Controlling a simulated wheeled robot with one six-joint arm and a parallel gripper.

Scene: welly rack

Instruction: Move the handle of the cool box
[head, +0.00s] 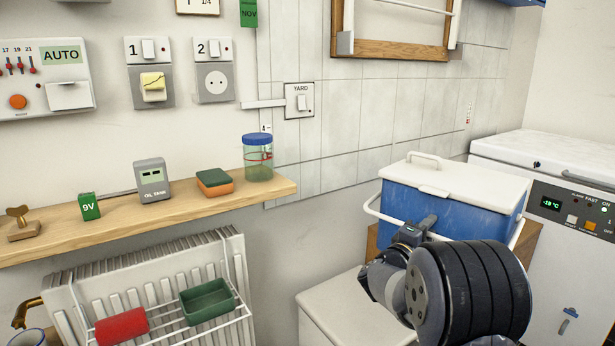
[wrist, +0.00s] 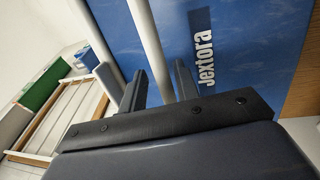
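The cool box (head: 404,199) is blue with a white lid and stands at the right in the head view. Its white bar handle (head: 376,212) runs low across the front, partly hidden by my arm. My gripper (head: 428,222) is at the front of the box. In the wrist view, the blue face with "Jextora" lettering (wrist: 235,45) fills the upper right. The white handle bar (wrist: 149,45) passes between my two fingers (wrist: 160,88). The fingers look apart, with a gap beside the bar; I cannot tell whether either touches it.
A white freezer (head: 560,185) stands right of the box. A white surface (head: 345,305) lies below and left of it. A wooden shelf (head: 120,215) with a jar (head: 257,160) and small items is at the left, above a radiator (head: 160,270) with a rack.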

